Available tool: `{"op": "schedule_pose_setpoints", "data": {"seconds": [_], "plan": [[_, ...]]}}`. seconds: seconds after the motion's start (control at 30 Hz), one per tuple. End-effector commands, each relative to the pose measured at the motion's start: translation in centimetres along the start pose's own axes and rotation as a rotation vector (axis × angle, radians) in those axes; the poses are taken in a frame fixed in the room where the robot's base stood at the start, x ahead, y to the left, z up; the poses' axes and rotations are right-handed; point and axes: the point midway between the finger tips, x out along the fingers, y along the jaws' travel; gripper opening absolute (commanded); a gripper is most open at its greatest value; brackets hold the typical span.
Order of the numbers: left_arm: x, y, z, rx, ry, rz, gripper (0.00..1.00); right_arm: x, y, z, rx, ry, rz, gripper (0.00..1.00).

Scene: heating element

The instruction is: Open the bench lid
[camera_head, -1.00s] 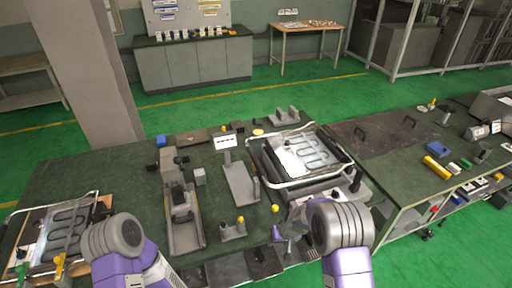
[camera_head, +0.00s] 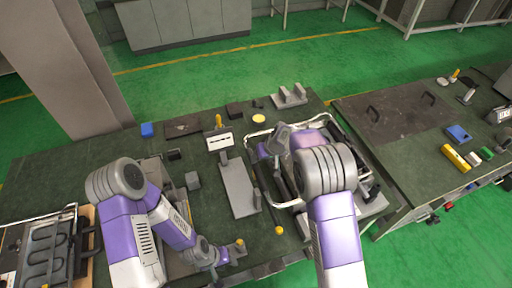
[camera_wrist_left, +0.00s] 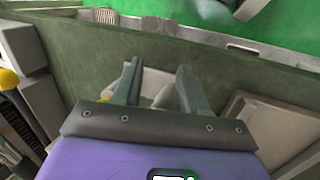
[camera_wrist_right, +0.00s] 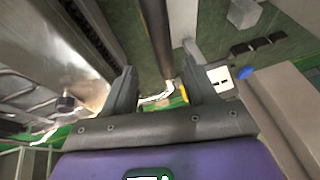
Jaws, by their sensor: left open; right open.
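The bench lid appears to be the dark flat panel (camera_head: 395,112) with two small handles, lying flat and shut on the right bench. My left gripper (camera_head: 218,256) is open and empty over the front edge of the left bench; its parted fingers show in the left wrist view (camera_wrist_left: 157,82). My right arm reaches over the heating element fixture (camera_head: 292,200), and its gripper (camera_head: 278,138) is at the fixture's far side. In the right wrist view its fingers (camera_wrist_right: 160,88) are open, with a dark bar (camera_wrist_right: 157,40) beyond the gap. Both grippers are away from the panel.
Another heating element tray (camera_head: 45,250) lies at lower left.

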Motion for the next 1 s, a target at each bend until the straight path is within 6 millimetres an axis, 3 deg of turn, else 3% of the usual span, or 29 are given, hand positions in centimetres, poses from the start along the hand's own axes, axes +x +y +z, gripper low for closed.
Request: {"op": "schedule_pose_setpoints", "data": {"seconds": [0.53, 0.93, 1.0], "plan": [[-0.5, 0.2, 0.1, -0.001, -0.002, 0.0, 0.43, 6.6, 0.0, 0.0, 0.001, -0.001, 0.0, 0.57], [-0.6, 0.2, 0.1, 0.0, -0.002, 0.0, 0.43, 7.5, 0.0, 0.0, 0.0, 0.001, 0.0, 0.57], [-0.6, 0.2, 0.1, 0.0, -0.002, 0.0, 0.43, 7.5, 0.0, 0.0, 0.0, 0.001, 0.0, 0.49]]}}
